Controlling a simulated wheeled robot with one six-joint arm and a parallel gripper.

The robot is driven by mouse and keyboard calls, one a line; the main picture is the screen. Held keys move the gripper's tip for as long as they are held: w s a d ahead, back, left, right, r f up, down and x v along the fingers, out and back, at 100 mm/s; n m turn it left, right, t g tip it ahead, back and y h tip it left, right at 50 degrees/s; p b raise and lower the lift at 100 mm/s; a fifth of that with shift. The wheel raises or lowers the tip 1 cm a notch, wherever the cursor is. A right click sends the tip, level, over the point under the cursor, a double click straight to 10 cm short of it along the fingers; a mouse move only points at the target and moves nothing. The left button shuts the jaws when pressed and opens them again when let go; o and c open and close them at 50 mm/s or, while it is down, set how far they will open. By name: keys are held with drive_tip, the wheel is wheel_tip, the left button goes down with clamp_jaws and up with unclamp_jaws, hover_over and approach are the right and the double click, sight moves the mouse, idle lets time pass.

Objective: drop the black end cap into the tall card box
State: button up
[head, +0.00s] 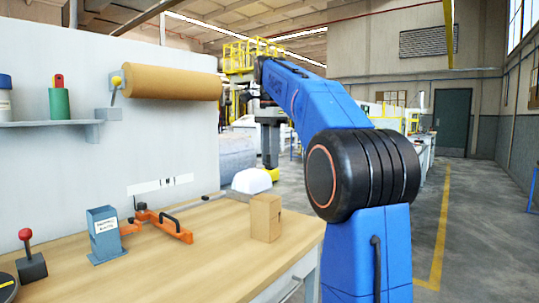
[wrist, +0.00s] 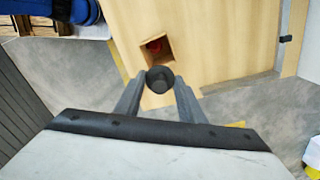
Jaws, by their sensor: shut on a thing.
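The black end cap (wrist: 160,80) is held between the fingertips of my gripper (wrist: 161,83) in the wrist view. My gripper is shut on it. The tall card box (head: 265,218) stands upright on the bench in the head view. In the wrist view, the box (wrist: 165,54) shows its square open top just above the cap in the picture. The cap appears beside the near edge of that opening, and its height above the box cannot be told. Something red lies inside the box.
The wooden bench (head: 170,258) holds a blue-grey block stand (head: 103,234), an orange clamp tool (head: 168,224) and a red-knobbed lever (head: 30,257). A brown roll (head: 172,82) and a shelf (head: 50,124) are on the panel behind. Bench surface around the box is clear.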

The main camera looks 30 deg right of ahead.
drive_tip(key=shift+f, duration=2.35)
drive_tip(key=o, duration=1.1)
drive_tip(key=shift+r, duration=3.75)
